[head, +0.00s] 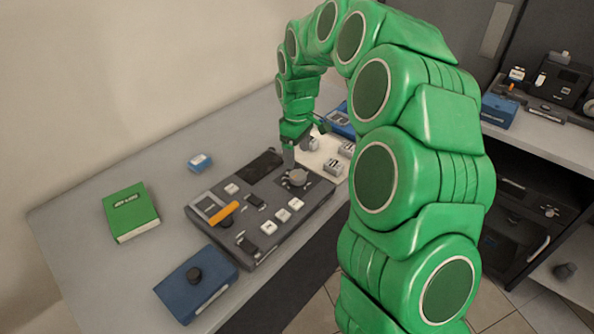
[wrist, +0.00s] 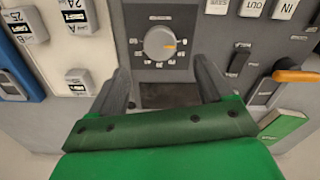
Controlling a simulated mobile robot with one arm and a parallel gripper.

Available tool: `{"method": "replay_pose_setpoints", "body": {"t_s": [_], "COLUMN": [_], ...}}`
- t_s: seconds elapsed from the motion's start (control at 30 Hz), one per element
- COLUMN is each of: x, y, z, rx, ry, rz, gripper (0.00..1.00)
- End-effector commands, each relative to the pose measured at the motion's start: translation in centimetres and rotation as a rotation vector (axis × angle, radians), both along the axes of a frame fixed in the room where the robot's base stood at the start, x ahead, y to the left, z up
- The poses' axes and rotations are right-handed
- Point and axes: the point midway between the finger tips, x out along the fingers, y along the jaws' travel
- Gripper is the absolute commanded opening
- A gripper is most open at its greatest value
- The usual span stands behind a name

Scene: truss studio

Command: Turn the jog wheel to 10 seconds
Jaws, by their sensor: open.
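The jog wheel (head: 297,177) is a grey round knob on the dark grey console (head: 262,247), near its far right end. My gripper (head: 290,160) is just behind the wheel in the head view, pointing down. In the wrist view my gripper (wrist: 165,75) is open, its two fingers apart on either side, short of the wheel. Nothing is between the fingers.
The console also carries an orange-handled lever (head: 222,213) and white keys (head: 282,215). A green book (head: 130,211), a blue box with a black knob (head: 196,283) and a small blue box (head: 200,162) lie on the table. White labelled blocks (head: 334,165) stand right of the console.

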Motion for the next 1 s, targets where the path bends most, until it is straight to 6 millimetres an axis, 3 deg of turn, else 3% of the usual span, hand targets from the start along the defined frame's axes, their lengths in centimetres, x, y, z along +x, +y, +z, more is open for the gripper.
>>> {"method": "replay_pose_setpoints", "body": {"t_s": [0.6,0.9,1.0], "x": [0.0,-0.1,-0.1], "y": [0.0,0.0,0.0], "z": [-7.1,-7.5,-7.5], "rx": [0.000,0.000,0.000], "ry": [0.000,0.000,0.000], "rz": [-0.002,-0.002,-0.001], "gripper": [0.80,0.80,0.68]}}
